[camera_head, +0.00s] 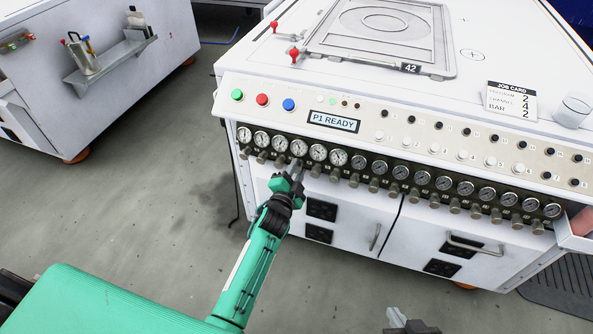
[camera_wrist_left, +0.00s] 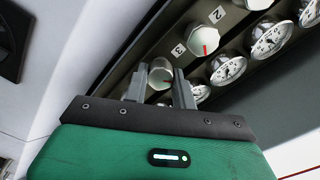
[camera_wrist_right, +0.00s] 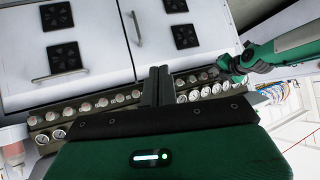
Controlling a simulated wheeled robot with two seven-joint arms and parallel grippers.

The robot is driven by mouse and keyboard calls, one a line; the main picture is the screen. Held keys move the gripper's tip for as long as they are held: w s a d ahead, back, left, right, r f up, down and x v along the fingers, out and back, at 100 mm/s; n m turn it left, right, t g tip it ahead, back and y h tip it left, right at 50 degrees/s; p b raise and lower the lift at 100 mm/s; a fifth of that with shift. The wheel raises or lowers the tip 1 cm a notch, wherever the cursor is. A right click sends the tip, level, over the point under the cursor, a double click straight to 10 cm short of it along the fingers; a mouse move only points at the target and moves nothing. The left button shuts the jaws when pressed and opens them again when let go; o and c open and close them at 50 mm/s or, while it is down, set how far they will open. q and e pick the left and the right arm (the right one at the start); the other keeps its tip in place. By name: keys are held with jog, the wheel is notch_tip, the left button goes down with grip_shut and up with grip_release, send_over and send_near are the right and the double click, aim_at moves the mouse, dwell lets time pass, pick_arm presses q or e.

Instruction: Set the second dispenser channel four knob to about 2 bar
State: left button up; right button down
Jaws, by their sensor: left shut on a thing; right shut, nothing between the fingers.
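My left gripper (camera_head: 295,168) is at the knob row under the left group of gauges, at about the fourth knob from the left. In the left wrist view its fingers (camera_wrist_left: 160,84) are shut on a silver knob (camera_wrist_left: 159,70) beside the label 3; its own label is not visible. The gauge by this knob (camera_wrist_left: 201,94) is partly hidden, so its reading cannot be told. A neighbouring knob (camera_wrist_left: 202,40) has a red mark. The job card (camera_head: 511,101) reads 2, channel 4, bar 2. My right gripper (camera_head: 408,324) is shut and empty, away from the panel.
The display (camera_head: 333,122) reads P1 READY. Green, red and blue buttons (camera_head: 262,99) sit to its left. More gauges (camera_head: 444,183) and knobs run to the right. Cabinet handles (camera_head: 375,237) stick out below.

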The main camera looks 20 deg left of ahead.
pick_arm(q)
jog(key=shift+f, duration=0.1)
jog(key=o, duration=1)
jog(key=s, duration=0.4)
jog(key=s+p, duration=0.1)
jog(key=s, duration=0.8)
jog(key=shift+s+a+p, duration=0.25)
jog(key=shift+s+p, duration=0.05)
jog(key=shift+s, duration=0.1)
pick_arm(e)
jog(key=d, duration=0.1)
jog(key=s+d+g+h, duration=0.1)
jog(key=d+g, duration=0.1)
jog(key=shift+s+d+r, duration=0.1)
jog(key=shift+s, duration=0.2)
